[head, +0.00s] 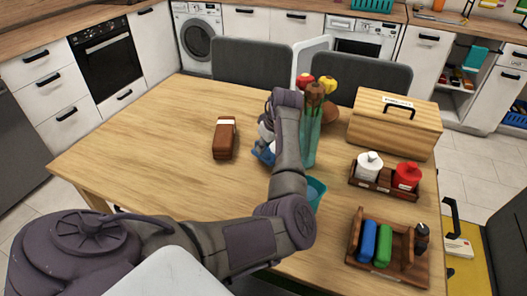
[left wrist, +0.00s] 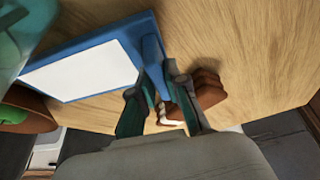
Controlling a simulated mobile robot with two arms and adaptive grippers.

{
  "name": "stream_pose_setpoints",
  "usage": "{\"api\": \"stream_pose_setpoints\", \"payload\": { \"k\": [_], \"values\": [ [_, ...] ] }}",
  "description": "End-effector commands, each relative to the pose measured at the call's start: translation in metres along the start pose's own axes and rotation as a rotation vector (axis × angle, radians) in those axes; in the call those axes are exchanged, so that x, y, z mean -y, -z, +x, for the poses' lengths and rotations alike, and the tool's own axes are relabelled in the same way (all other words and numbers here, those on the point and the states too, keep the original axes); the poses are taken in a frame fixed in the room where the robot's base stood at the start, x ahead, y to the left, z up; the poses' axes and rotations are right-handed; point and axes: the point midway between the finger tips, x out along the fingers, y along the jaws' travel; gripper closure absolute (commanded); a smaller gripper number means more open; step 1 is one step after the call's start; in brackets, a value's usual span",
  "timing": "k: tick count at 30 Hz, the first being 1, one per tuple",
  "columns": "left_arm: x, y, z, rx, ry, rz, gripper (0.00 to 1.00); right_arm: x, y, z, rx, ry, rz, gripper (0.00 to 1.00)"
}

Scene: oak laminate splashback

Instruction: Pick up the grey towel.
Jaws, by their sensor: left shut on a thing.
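No grey towel can be made out for certain in either view. My left gripper (left wrist: 156,88) is shut around the blue strut of a blue-framed board (left wrist: 85,62) with a white face, just over the table. In the head view only a small blue part (head: 263,152) of it shows, because my left arm hides most of it and the gripper's tips. My right gripper is not in view.
A teal vase with flowers (head: 311,135) stands close on the right. Farther right are a wooden bread box (head: 395,128), a jar tray (head: 387,186) and a wooden caddy (head: 356,243). The table's left side is clear.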

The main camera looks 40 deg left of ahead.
Motion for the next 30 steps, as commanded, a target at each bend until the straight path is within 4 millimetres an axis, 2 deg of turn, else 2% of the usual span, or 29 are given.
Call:
{"api": "stream_pose_setpoints", "payload": {
  "k": [5, 15, 16, 20, 30],
  "values": [
    [0.001, -0.010, 0.024, 0.002, 0.001, 0.002, 1.00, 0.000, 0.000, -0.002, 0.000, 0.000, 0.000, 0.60],
    [0.000, -0.011, 0.027, 0.001, 0.000, 0.001, 1.00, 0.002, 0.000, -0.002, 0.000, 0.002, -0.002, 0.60],
    [0.000, -0.012, 0.028, 0.001, 0.000, 0.001, 0.85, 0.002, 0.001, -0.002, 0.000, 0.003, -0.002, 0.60],
    [0.000, -0.012, 0.028, 0.001, 0.000, 0.001, 0.63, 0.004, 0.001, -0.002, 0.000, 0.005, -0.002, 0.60],
    [0.000, -0.011, 0.025, 0.001, -0.001, 0.001, 0.61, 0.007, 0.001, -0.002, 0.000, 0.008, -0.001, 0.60]
  ]
}}
